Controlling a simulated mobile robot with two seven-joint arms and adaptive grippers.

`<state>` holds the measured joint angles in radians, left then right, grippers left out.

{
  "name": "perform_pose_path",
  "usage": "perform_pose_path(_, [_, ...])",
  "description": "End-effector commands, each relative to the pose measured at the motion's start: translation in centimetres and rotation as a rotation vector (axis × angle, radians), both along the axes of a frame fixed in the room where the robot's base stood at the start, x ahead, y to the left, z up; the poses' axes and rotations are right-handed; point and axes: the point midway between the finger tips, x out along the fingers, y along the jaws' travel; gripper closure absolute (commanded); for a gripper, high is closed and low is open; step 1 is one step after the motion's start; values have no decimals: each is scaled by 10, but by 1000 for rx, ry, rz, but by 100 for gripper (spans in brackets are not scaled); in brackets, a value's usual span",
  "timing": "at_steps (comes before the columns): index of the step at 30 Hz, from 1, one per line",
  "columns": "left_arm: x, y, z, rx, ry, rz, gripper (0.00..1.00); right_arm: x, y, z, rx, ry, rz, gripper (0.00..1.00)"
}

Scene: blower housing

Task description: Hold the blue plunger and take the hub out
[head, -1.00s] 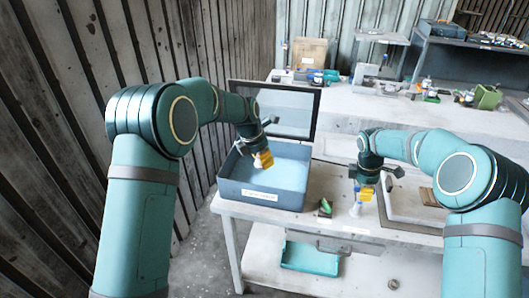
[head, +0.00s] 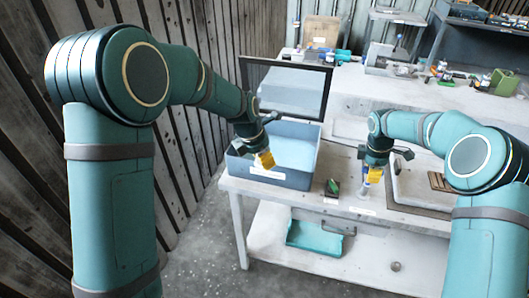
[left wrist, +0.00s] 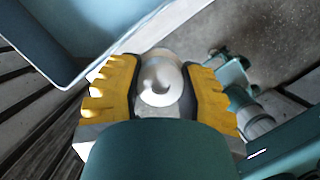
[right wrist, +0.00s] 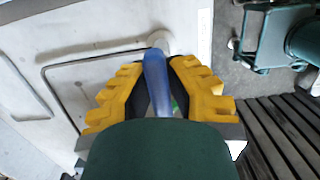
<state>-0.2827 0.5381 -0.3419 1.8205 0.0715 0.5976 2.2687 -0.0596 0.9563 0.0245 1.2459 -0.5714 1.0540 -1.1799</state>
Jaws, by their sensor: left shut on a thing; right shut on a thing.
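My left gripper (head: 265,160) shows in front of the blue-grey box's near wall in the head view. In the left wrist view its yellow fingers are shut on a white round piece with a knob, which looks like the hub (left wrist: 160,84). My right gripper (head: 374,174) is over the table, right of the box. In the right wrist view it is shut on the blue plunger (right wrist: 156,80), a slim blue shaft. A white round end (right wrist: 160,41) shows at the plunger's far end. The fingers hide part of both pieces.
The open blue-grey box (head: 240,169) has a raised lid (head: 290,90) behind it. A small green-and-dark object (head: 332,188) lies between box and right gripper. A grey panel (head: 420,190) is at the right. A teal tray (head: 314,236) sits on the lower shelf.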

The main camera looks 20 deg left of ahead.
Motion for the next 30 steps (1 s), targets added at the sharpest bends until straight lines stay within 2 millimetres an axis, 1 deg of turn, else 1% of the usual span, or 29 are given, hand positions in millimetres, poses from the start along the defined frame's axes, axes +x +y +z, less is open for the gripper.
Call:
perform_pose_path(11, [0, 0, 0, 0, -1, 0, 100, 0, -2, 2, -2, 2, -1, 100])
perform_pose_path(30, [1, 0, 0, 0, -1, 0, 100, 0, -1, 36, -2, 1, -1, 100])
